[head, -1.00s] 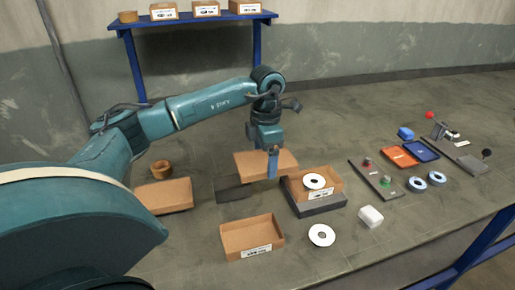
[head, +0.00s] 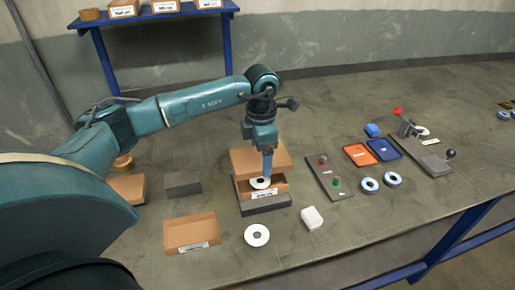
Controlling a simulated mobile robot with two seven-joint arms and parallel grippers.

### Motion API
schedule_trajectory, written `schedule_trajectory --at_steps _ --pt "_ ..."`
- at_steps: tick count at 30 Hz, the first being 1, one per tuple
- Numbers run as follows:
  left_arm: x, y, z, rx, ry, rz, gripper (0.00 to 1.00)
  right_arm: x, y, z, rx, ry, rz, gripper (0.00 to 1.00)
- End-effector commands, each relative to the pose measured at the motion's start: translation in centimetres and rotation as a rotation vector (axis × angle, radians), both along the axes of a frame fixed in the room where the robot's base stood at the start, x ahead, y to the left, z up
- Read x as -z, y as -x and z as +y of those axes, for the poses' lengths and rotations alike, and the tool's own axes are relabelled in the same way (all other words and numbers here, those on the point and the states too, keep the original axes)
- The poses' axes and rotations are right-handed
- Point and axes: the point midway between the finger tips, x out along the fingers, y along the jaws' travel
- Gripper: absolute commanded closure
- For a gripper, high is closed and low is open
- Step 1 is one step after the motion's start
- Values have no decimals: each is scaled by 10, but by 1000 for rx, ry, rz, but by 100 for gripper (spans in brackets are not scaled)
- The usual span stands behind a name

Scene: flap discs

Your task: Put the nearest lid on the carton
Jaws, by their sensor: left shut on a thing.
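My left gripper (head: 267,172) is shut on a brown cardboard lid (head: 245,160) at its near edge. The lid is over the back part of an open brown carton (head: 273,190) with a white label. Whether the lid touches the carton I cannot tell. The carton stands on a dark grey base (head: 266,206), and a white disc (head: 260,183) shows inside it. Another brown lid or box (head: 130,188) is at the left, partly hidden by my arm. My right gripper is out of view.
An open carton (head: 191,233) sits at front left, with a white disc (head: 257,235) beside it. A grey block (head: 182,183) is left of the base. A white box (head: 312,218) and a grey panel with knobs (head: 328,177) are on the right. A blue shelf (head: 160,20) stands behind.

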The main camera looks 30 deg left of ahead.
Motion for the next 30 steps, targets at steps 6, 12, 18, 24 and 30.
schedule_trajectory --at_steps 6,12,18,24,30 --pt "5 0 -1 3 1 1 30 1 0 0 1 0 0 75" --pt "18 0 -1 3 1 0 30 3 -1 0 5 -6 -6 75" --pt "39 0 -1 3 1 1 30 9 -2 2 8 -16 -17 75" --pt "60 0 -1 3 1 1 30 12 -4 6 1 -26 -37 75" --pt "49 -1 -1 3 1 -2 30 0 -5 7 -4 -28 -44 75"
